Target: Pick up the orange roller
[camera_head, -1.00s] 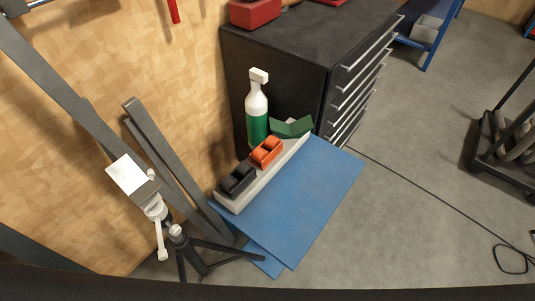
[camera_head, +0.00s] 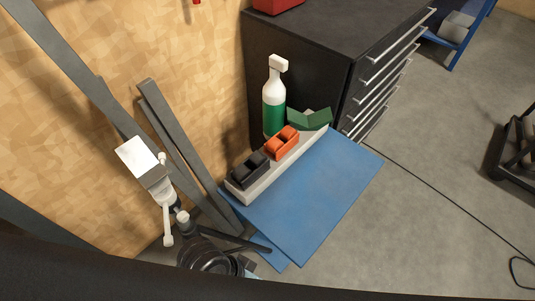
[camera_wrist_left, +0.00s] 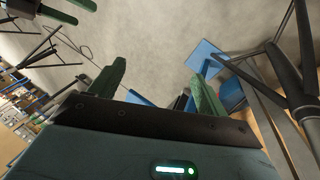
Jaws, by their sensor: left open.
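The orange roller (camera_head: 282,143) lies on a long pale block (camera_head: 262,184) at the edge of a blue mat, in the head view. A similar black roller (camera_head: 248,171) sits on the same block, nearer. A green angled piece (camera_head: 309,120) is at its far end. My left gripper shows in the left wrist view (camera_wrist_left: 158,90); its two green fingers are apart with no object held between them. The orange roller cannot be made out in that view.
A white-and-green bottle (camera_head: 274,98) stands behind the roller against a black drawer cabinet (camera_head: 300,48). Grey beams (camera_head: 182,150) and a white-headed stand (camera_head: 142,160) are at left by the wooden wall. The blue mat (camera_head: 315,190) is clear; grey floor lies right.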

